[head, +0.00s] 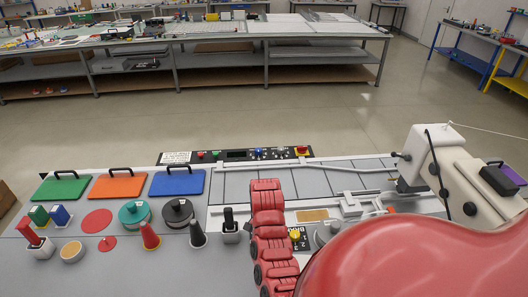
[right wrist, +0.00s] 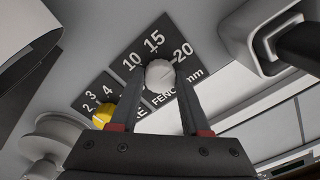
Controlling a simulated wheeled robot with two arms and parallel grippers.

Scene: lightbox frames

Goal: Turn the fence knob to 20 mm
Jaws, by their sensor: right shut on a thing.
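The fence knob (right wrist: 159,73) is a small pale grey round knob on a black plate (right wrist: 190,75) marked 10, 15, 20 and mm. The 15 stands just above the knob and the 20 to its upper right. I cannot make out clearly where its pointer aims. My right gripper (right wrist: 159,79) is shut on the knob, one dark finger on each side. In the head view the fence knob and right gripper are hidden. My left gripper is in neither view.
A yellow knob (right wrist: 103,117) on its own numbered plate sits close by; it also shows in the head view (head: 295,234). A pale spool-shaped part (right wrist: 50,139) is at lower left. A grey bracket (right wrist: 265,40) with a dark bar stands at right.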

